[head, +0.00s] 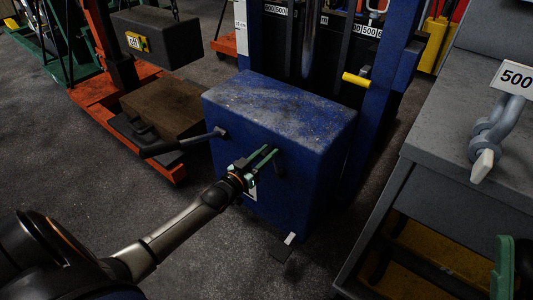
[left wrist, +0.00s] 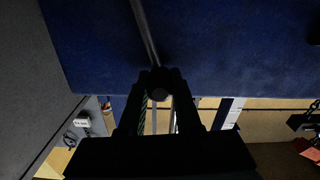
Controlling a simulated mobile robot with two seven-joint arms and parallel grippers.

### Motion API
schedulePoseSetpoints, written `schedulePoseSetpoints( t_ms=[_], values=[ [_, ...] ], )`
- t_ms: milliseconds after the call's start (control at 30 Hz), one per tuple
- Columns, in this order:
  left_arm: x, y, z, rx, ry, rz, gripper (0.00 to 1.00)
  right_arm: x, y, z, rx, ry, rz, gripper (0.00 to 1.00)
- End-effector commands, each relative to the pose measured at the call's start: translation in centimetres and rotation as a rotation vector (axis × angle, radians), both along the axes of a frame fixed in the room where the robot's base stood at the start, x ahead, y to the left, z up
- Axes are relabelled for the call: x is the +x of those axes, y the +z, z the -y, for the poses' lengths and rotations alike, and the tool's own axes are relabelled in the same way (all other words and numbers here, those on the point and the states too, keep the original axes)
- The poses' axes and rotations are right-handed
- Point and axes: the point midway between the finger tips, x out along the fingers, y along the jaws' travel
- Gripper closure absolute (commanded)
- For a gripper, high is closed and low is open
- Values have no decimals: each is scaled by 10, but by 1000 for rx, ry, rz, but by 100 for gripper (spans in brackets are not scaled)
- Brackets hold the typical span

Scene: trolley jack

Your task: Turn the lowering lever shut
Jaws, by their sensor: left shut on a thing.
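The blue jack housing (head: 275,110) stands in the middle of the head view. My left gripper (head: 268,158) is in front of its near face, with its greenish fingers close to a short dark lever (head: 279,168). In the left wrist view, my left gripper (left wrist: 159,88) is shut around the dark round end of a lever (left wrist: 145,30), whose thin grey rod runs up across the blue face. The fingers hide part of this end. My right gripper (head: 503,268) shows only as a green finger piece at the lower right edge.
A black-gripped handle (head: 180,145) sticks out left of the housing. A pedal (head: 283,248) is low in front. A yellow grip (head: 356,80) is behind. A grey bench (head: 440,140) with a hook stands right. An orange-framed machine (head: 90,95) stands left.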

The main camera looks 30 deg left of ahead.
Motion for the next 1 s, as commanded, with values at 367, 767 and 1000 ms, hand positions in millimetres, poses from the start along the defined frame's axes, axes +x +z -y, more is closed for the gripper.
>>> schedulePoseSetpoints(
  t_ms=[367,767,1000],
  values=[
    [0,-1,0,0,0,-1,100,0,0,0,0,0,0,50],
    [1,-9,-18,-171,0,-17,100,0,0,0,0,-1,0,50],
    [3,-25,-37,-425,0,-35,100,1,-14,-1,-6,-3,-4,50]
  ],
)
